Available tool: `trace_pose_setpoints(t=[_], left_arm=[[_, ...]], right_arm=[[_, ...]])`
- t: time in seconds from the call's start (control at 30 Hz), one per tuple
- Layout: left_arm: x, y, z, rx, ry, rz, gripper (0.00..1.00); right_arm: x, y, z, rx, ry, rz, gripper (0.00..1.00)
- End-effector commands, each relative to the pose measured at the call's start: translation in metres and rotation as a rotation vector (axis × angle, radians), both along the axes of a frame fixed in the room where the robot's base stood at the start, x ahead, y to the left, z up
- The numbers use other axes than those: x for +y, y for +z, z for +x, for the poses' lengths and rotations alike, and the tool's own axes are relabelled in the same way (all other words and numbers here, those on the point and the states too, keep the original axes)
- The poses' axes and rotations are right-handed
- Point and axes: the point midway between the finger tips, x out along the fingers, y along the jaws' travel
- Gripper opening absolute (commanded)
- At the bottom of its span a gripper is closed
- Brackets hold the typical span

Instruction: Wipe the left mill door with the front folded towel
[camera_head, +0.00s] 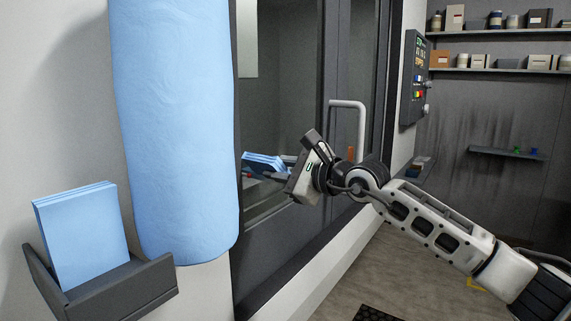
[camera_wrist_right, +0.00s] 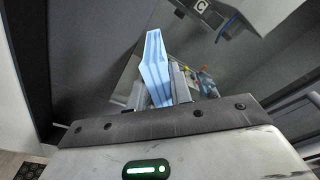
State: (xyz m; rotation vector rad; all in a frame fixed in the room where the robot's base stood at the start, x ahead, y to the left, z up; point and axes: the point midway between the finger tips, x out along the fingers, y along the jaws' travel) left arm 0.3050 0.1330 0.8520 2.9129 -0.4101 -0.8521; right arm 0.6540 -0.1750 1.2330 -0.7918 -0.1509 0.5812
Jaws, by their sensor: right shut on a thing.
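My right gripper (camera_head: 271,172) is shut on a blue folded towel (camera_head: 262,161) and holds it up against or very near the glass of the left mill door (camera_head: 276,110). I cannot tell whether the towel touches the glass. In the right wrist view the folded towel (camera_wrist_right: 154,68) stands between the fingers, with the dark door panel (camera_wrist_right: 88,60) behind it. Another blue folded towel stack (camera_head: 85,235) stands in a dark wall holder (camera_head: 125,290) at the lower left. My left gripper is not in view.
A large blue padded roll (camera_head: 175,130) hangs left of the door. A white door handle (camera_head: 347,104) stands out right of the gripper. A control panel (camera_head: 414,78) and shelves with jars and boxes (camera_head: 500,70) are at the right. The floor (camera_head: 400,270) is mostly clear.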

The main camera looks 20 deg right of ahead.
Motion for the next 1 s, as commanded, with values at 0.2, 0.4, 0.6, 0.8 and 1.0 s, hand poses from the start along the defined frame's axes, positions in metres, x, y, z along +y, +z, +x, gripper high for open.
trace_pose_setpoints(t=[0.2, 0.4, 0.6, 0.8, 1.0], left_arm=[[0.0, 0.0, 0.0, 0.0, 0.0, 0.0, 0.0], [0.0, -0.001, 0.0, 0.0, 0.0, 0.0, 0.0], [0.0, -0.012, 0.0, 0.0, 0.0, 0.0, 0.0], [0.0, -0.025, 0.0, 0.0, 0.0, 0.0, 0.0], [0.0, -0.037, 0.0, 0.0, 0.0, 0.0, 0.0]], right_arm=[[0.006, -0.001, -0.005, 0.001, 0.002, 0.001, 0.03], [0.006, -0.001, -0.005, 0.001, 0.002, 0.001, 0.03], [-0.003, -0.004, -0.016, -0.001, 0.003, 0.001, 0.03], [-0.016, -0.004, -0.031, -0.001, 0.0, 0.001, 0.03], [-0.028, -0.003, -0.046, -0.001, -0.001, 0.001, 0.03]])
